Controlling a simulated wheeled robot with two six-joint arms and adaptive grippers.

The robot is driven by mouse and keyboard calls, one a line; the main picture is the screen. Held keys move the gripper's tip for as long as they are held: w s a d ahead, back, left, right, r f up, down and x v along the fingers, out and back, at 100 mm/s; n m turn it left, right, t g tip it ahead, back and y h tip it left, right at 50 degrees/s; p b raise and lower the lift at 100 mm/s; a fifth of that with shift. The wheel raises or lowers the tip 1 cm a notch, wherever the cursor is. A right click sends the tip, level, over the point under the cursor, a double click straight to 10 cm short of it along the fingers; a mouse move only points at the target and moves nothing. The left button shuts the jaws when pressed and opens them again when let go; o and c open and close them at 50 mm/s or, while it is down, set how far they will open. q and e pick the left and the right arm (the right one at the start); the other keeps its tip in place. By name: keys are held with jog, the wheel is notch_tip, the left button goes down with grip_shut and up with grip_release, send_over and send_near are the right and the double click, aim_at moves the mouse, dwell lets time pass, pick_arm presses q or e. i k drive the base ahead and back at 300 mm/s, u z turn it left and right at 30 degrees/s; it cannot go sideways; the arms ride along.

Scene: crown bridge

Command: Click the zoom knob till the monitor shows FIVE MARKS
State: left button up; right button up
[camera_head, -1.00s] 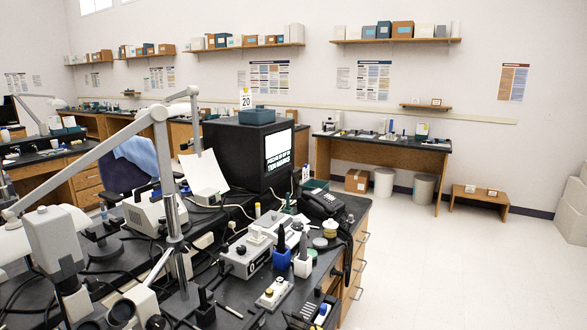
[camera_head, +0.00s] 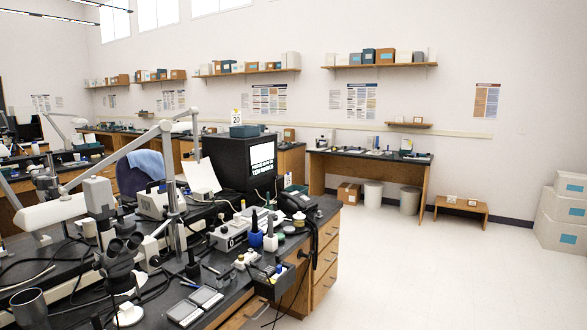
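The monitor (camera_head: 222,162) is a black box on the dark lab bench (camera_head: 325,212), with its bright screen (camera_head: 262,158) facing right. The screen carries dark lines of text too small and slanted to read, so I cannot tell how many marks it shows. A microscope (camera_head: 118,255) with black eyepieces stands at the lower left of the bench. A grey control box (camera_head: 230,235) with small details on its front sits below the monitor. I cannot make out which part is the zoom knob. Neither of my grippers is in view.
A jointed lamp arm (camera_head: 120,155) rises over the bench on the left. A black telephone (camera_head: 297,203), small bottles and cables crowd the bench. White boxes (camera_head: 565,215) are stacked at the far right. The floor (camera_head: 430,275) right of the bench is clear.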

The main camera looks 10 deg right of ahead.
aim_at(97, 265)
jog(key=z, duration=0.7)
jog(key=i, duration=1.95)
jog(key=u, duration=0.5)
jog(key=i, duration=0.45)
jog(key=u, duration=4.65)
jog(key=i, duration=0.3)
jog(key=z, duration=0.05)
